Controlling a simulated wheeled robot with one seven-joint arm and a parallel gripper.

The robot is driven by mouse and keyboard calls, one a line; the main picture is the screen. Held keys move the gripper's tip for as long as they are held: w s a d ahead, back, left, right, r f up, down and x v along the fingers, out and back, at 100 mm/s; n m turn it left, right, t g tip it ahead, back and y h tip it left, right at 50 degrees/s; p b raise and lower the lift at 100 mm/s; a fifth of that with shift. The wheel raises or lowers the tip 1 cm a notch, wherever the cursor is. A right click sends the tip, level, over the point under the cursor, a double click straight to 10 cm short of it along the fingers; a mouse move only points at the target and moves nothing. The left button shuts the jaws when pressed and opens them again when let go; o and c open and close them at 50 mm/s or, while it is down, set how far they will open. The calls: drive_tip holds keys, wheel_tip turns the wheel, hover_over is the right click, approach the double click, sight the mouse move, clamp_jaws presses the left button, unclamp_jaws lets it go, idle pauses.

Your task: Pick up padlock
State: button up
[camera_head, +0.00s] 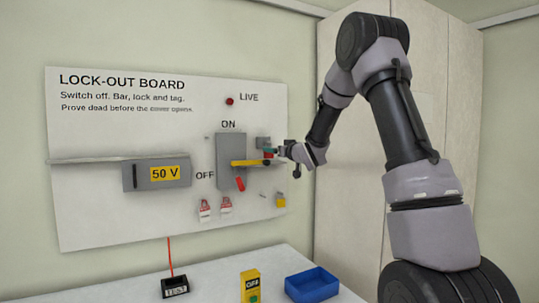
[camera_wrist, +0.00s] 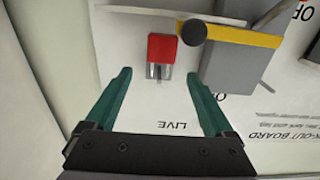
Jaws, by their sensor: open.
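The padlock (camera_wrist: 162,47) has a red body and a grey metal shackle. In the wrist view it shows just beyond and between the fingertips of my gripper (camera_wrist: 159,73), in front of the white board. The two green fingers are spread, with clear space on both sides of the padlock, and hold nothing. In the head view my gripper (camera_head: 272,151) is at the right side of the board, and a small red patch of the padlock (camera_head: 268,155) shows by the fingers. What supports the padlock is hard to tell.
A yellow bar (camera_wrist: 240,35) with a black knob (camera_wrist: 193,33) lies close beside the padlock, across a grey switch box (camera_head: 230,170). Two red-and-white tags (camera_head: 204,209) hang below. A blue tray (camera_head: 311,284), yellow tester (camera_head: 250,285) and black TEST box (camera_head: 175,287) stand on the table.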

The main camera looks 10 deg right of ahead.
drive_tip(key=x, duration=0.4)
drive_tip(key=shift+w+a, duration=0.15)
drive_tip(key=shift+w, duration=0.15)
drive_tip(key=shift+c, duration=0.3)
clamp_jaws()
drive_tip(key=shift+r, duration=0.1)
